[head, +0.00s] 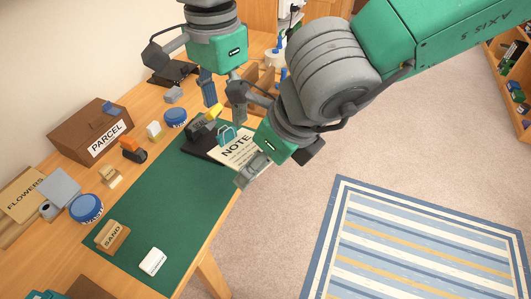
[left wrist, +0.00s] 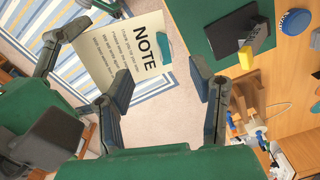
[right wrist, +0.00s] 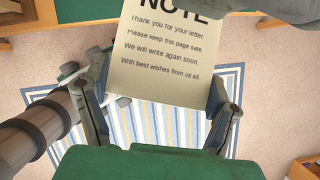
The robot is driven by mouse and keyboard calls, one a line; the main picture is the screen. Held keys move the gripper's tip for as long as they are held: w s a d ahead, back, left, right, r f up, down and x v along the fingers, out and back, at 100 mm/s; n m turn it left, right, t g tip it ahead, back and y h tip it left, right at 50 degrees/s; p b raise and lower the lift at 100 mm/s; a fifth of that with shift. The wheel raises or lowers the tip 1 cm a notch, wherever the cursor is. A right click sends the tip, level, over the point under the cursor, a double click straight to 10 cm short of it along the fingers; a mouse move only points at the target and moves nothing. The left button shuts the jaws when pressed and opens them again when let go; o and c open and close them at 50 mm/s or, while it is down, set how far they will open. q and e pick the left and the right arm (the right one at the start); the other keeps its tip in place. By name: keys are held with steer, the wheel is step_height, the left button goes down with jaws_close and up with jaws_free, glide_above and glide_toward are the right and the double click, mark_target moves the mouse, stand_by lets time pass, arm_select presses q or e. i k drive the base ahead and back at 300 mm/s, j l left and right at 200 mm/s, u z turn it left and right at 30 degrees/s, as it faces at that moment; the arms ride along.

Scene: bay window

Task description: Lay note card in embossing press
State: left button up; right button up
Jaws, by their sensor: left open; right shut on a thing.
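The cream note card (head: 236,154), printed NOTE, is held in my right gripper (head: 252,170), which grips its near end. A teal tab (head: 227,135) shows at its NOTE end. The embossing press (head: 198,143), black with a yellow part, stands at the mat's far right edge; it also shows in the left wrist view (left wrist: 235,30). In the head view the card overlaps the press's right side; in the left wrist view a gap shows between them. My left gripper (head: 223,102) is open and empty above the press. The right wrist view shows the card (right wrist: 165,50) between my right fingers.
The green mat (head: 165,205) is mostly clear, with a SAND block (head: 112,236) and a white block (head: 152,261) near its front. Blue round tins, small blocks and a PARCEL box (head: 90,130) line the left. Floor and a striped rug (head: 420,245) lie right of the table.

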mark_target(216, 144)
steer(key=k+l, duration=0.15)
steer(key=k, duration=0.35)
steer(key=k+l, duration=0.1)
steer(key=k, duration=0.4)
